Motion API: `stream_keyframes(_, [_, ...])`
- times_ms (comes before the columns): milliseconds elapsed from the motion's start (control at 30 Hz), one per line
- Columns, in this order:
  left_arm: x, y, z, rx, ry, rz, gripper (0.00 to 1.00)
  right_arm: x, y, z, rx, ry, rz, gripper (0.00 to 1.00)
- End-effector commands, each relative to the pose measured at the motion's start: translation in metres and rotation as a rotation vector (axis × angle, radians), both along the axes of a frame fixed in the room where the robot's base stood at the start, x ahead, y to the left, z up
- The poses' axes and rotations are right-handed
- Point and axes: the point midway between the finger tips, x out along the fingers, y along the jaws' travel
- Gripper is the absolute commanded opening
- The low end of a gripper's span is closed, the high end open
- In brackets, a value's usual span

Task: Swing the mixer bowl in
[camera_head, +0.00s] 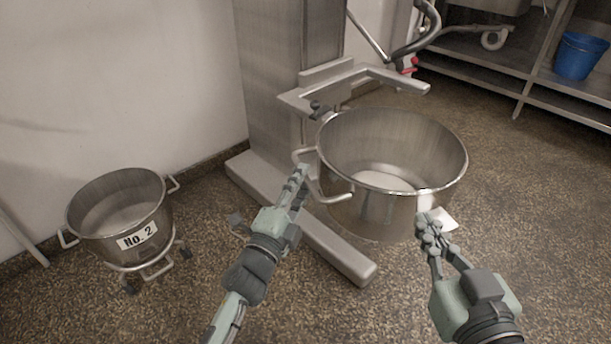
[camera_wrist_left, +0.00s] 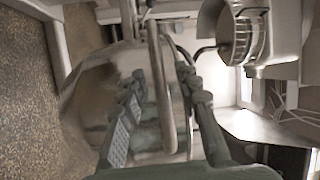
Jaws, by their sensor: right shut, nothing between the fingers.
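The large steel mixer bowl (camera_head: 385,205) stands in front of the mixer's bowl yoke (camera_head: 350,82), turned out from between its arms. Its rim is near the left yoke arm's end; I cannot tell how they join. A bar handle (camera_head: 330,197) sticks out from the bowl's left side. My left gripper (camera_head: 301,172) is at this handle. In the left wrist view the handle bar (camera_wrist_left: 162,95) runs between the separated fingers, with gaps visible. My right gripper (camera_head: 427,222) is shut and empty at the bowl's front right wall; contact is unclear.
A smaller bowl marked No. 2 (camera_head: 115,220) stands on a wheeled dolly at the left. A steel shelf (camera_head: 500,72) with a blue bucket (camera_head: 580,56) is at the back right.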

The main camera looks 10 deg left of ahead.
Motion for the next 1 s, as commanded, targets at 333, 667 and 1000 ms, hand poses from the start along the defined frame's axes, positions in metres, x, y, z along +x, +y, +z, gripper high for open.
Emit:
stream_keyframes(333, [-0.071,0.016,-0.01,-0.001,0.002,0.002,0.33,0.0,0.0,0.0,0.0,0.0,0.001,0.0])
stream_keyframes(667, [-0.096,0.021,-0.013,0.0,-0.001,0.0,0.33,0.0,0.0,0.0,0.0,0.0,0.001,0.0])
stream_keyframes(1000, [-0.095,0.016,-0.008,-0.024,-0.005,-0.029,0.15,0.001,-0.002,-0.004,-0.008,0.02,-0.003,0.0])
